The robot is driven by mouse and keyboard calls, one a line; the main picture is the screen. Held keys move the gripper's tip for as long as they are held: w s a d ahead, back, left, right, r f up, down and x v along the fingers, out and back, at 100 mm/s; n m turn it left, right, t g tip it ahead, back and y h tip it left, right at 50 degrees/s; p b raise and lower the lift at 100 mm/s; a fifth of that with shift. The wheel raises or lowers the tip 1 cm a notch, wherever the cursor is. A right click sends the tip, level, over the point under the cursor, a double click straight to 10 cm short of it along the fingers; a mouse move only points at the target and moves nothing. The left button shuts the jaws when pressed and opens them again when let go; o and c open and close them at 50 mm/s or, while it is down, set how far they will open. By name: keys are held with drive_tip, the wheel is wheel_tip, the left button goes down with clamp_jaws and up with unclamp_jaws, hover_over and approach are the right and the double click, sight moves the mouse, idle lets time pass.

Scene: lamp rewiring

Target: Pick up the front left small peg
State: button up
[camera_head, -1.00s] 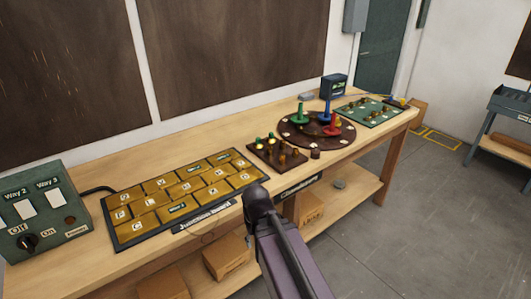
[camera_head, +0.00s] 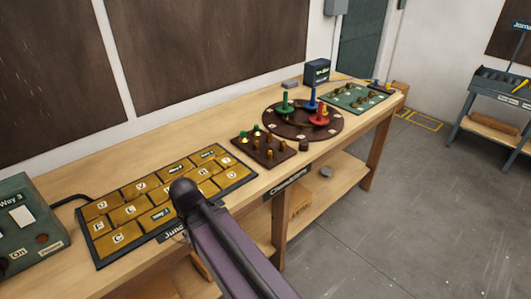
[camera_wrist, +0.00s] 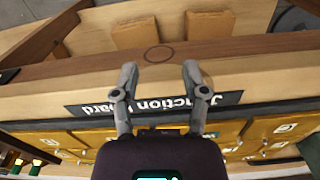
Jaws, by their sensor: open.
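A small dark brown peg board (camera_head: 285,156) stands on the bench in the head view, with several small brass-coloured pegs (camera_head: 268,152) upright in it. Some pegs at its left and back have green-and-yellow tops (camera_head: 257,131). Which peg is the front left one is hard to tell at this size. In the wrist view, green-topped pegs (camera_wrist: 37,163) show at the lower left corner. My gripper (camera_wrist: 160,70) is open and empty in the wrist view, over the bench's front edge beside the Junction Board label, well away from the pegs. The head view does not show my fingertips clearly.
The Junction Board (camera_head: 150,234) with brass tiles lies left of the peg board. A round brown board (camera_head: 318,133) with green, blue and red large pegs stands behind it to the right. A green panel (camera_head: 357,98) is further right. A lower shelf (camera_head: 318,210) runs below.

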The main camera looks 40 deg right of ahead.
drive_tip(key=shift+a, duration=0.1)
drive_tip(key=shift+o, duration=1.3)
drive_tip(key=shift+w, duration=0.1)
drive_tip(key=shift+t, duration=0.5)
drive_tip(key=w+d+r+p, duration=0.1)
drive_tip(key=d, duration=0.1)
drive_tip(key=w+d+r+p, duration=0.1)
drive_tip(key=w+d, duration=0.1)
drive_tip(key=w+d+r+p, duration=0.1)
drive_tip(key=w+d, duration=0.1)
drive_tip(key=shift+w+d+r+p, duration=0.15)
drive_tip(key=shift+d+r+p, duration=0.15)
drive_tip(key=shift+r, duration=0.05)
drive_tip(key=w+d+r+t+p, duration=0.1)
drive_tip(key=w+d+r+p, duration=0.1)
drive_tip(key=d, duration=0.3)
drive_tip(key=w+d+r+p, duration=0.2)
drive_tip(key=w+d, duration=0.1)
drive_tip(key=d, duration=0.3)
drive_tip(key=m+t+p, duration=0.2)
drive_tip(key=t+p, duration=0.1)
drive_tip(key=p, duration=0.3)
approach(269, 149)
wheel_tip(269, 149, up, 3)
drive_tip(key=shift+s+a+r+h, duration=0.1)
drive_tip(key=shift+s+a+h, duration=0.3)
drive_tip(key=shift+s+a, duration=0.05)
